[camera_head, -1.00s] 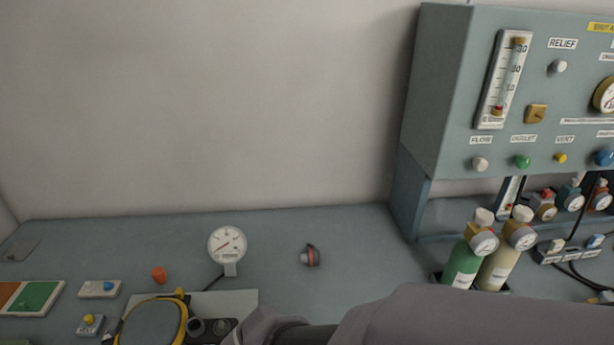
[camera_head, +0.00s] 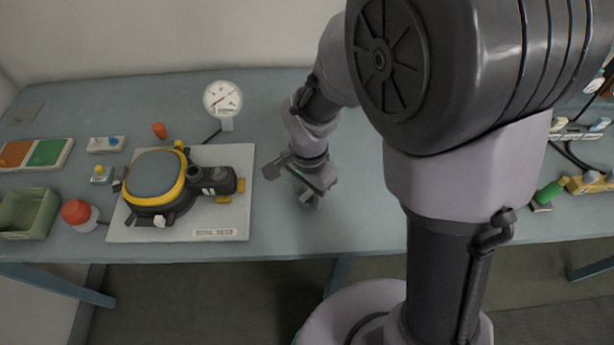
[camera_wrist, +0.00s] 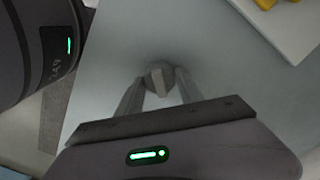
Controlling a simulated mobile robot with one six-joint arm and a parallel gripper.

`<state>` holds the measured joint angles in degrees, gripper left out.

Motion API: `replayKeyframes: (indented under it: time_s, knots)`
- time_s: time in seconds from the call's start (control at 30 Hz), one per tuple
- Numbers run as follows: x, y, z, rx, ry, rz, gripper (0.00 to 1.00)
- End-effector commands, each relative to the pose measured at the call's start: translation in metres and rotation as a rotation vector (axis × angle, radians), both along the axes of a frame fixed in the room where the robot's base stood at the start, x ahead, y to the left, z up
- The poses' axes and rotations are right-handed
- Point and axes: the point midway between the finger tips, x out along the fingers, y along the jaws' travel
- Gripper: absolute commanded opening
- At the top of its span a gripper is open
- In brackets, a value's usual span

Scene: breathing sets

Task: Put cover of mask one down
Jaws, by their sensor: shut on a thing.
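My gripper (camera_head: 308,200) is over the bench near its front edge, to the right of the test plate. In the wrist view its two fingers are closed on a small grey faceted piece (camera_wrist: 158,75), likely the cover. I cannot tell whether the piece touches the bench. A round mask (camera_head: 155,178) with a yellow rim and grey face lies on the plate, with a dark fitting (camera_head: 215,181) at its right side.
The pale plate (camera_head: 240,160) lies left of my gripper. A gauge (camera_head: 222,100), a green bin (camera_head: 28,212), a red-topped bottle (camera_head: 78,213) and an orange piece (camera_head: 159,130) are around it. Bare bench (camera_head: 275,225) lies between plate and gripper.

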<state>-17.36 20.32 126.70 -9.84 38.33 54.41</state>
Motion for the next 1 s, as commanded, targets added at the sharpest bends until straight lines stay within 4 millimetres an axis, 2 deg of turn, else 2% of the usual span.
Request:
replayKeyframes:
  time_s: [0.03, 0.2, 0.37, 0.4, 0.47, 0.5, 0.8, 0.87, 1.0]
  knots:
    - [0.0, 0.0, -0.011, 0.0, 0.0, 0.001, 0.06]
    - [0.0, 0.0, -0.007, 0.0, -0.001, 0.001, 0.06]
    - [0.0, 0.0, -0.012, 0.0, -0.001, 0.001, 0.06]
    - [0.0, 0.0, -0.01, 0.0, -0.001, 0.001, 0.52]
    - [0.0, 0.0, -0.01, 0.0, -0.001, 0.001, 0.63]
    - [0.0, 0.0, -0.01, 0.0, -0.001, 0.001, 0.66]
    - [0.0, 0.0, -0.006, 0.0, -0.001, 0.001, 0.66]
    - [0.0, 0.001, 0.004, 0.001, -0.002, 0.0, 0.66]
    - [0.001, 0.001, 0.045, 0.001, -0.005, 0.001, 0.66]
